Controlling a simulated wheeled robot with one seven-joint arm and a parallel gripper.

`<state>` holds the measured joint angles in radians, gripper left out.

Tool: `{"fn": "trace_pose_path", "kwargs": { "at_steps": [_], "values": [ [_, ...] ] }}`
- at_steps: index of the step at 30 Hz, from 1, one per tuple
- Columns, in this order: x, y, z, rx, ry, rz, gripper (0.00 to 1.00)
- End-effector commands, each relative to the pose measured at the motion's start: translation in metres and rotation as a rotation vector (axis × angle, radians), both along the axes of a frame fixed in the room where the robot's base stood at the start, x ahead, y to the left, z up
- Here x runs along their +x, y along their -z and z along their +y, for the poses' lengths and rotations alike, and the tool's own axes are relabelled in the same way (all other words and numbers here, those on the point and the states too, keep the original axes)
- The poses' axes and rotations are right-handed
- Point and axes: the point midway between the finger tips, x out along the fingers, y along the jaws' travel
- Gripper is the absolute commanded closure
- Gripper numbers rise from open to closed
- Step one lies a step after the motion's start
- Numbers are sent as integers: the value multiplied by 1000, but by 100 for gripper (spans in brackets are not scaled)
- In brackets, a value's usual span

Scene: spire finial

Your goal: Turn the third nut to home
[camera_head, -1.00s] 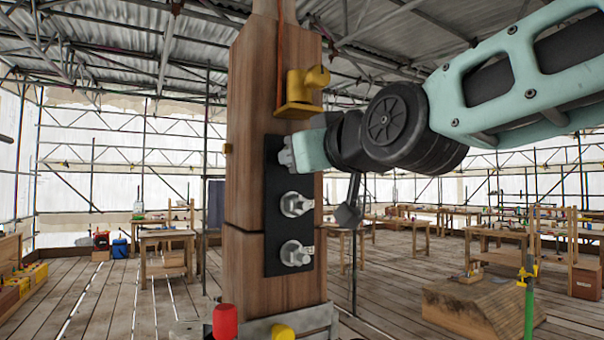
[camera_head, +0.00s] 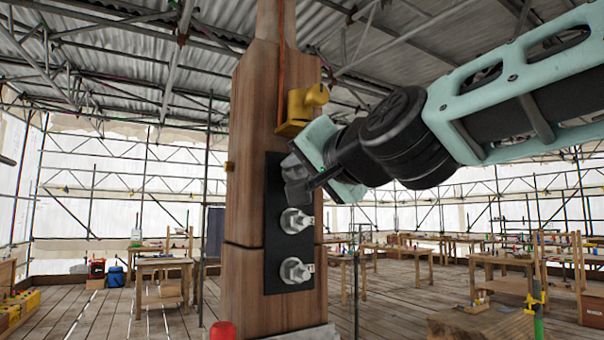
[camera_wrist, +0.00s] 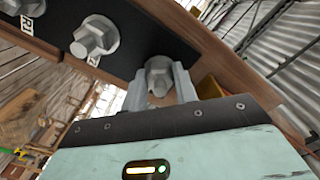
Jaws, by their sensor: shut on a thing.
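A black plate (camera_head: 273,235) is fixed upright on a wooden post (camera_head: 245,180) and carries a column of three grey nuts. The middle nut (camera_head: 297,221) and bottom nut (camera_head: 296,270) are exposed. My gripper (camera_head: 297,178) is at the top of the plate, rolled at a slant, and hides the top nut in the head view. In the wrist view, the top nut (camera_wrist: 158,78) sits between the two grey fingers of my gripper (camera_wrist: 160,90), which are shut on it. The middle nut (camera_wrist: 95,38) stands clear of the fingers, with a partly visible white label beside it.
A yellow fitting (camera_head: 300,108) juts from the post just above my gripper. An orange cord (camera_head: 281,75) runs up the post. Workbenches (camera_head: 163,268) stand well back on the plank floor. A red object (camera_head: 222,331) is at the post's foot.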

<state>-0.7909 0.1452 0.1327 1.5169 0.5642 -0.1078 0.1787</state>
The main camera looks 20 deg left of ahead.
Motion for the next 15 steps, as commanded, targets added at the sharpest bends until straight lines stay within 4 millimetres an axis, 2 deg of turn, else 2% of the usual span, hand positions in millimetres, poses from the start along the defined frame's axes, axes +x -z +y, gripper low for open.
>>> {"fn": "trace_pose_path", "kwargs": {
  "at_steps": [15],
  "values": [
    [1, 1, -1, 318, 1, 373, 94]
  ]
}}
